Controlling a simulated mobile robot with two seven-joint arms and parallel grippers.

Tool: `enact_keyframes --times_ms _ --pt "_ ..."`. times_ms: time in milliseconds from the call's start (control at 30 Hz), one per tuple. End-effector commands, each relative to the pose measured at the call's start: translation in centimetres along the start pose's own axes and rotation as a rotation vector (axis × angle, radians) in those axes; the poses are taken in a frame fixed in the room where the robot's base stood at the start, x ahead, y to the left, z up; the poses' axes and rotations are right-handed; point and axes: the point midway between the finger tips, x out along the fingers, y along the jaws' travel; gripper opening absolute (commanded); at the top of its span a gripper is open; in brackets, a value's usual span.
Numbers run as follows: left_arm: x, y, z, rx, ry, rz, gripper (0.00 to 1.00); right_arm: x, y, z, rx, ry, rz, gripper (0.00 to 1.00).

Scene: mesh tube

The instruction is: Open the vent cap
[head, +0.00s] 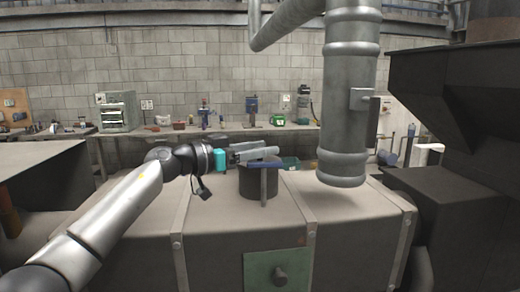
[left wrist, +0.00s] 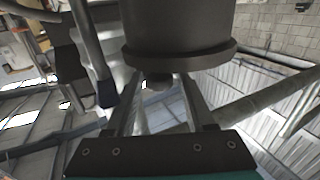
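A dark upright cylinder (head: 258,184), which seems to be the vent, stands on the beige ducting. It also shows large at the top of the left wrist view (left wrist: 180,25), with a wide rim. My left gripper (head: 270,151) is at the height of the cylinder's top. In the left wrist view its fingers (left wrist: 160,82) are apart, with a small rounded knob between them by the rim. I cannot tell whether they touch it. My right gripper is out of view.
A thick grey pipe (head: 347,110) hangs to the right of the cylinder. Dark machinery (head: 455,200) fills the right side. A workbench with tools (head: 225,131) runs along the back wall. The ducting top (head: 215,210) is bare left of the cylinder.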

Motion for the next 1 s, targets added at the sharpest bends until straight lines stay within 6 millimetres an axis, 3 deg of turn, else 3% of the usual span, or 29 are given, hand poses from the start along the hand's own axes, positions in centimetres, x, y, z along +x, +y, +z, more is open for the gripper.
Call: enact_keyframes --times_ms 67,467,1000 --pt "-0.02 -0.01 0.00 0.000 0.000 0.000 0.44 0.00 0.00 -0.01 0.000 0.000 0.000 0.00" --pt "-0.04 -0.02 0.01 0.000 0.000 0.000 0.00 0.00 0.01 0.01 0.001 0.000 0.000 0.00" --pt "-0.04 -0.03 0.02 0.000 0.000 -0.001 0.00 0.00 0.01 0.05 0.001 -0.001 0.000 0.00"
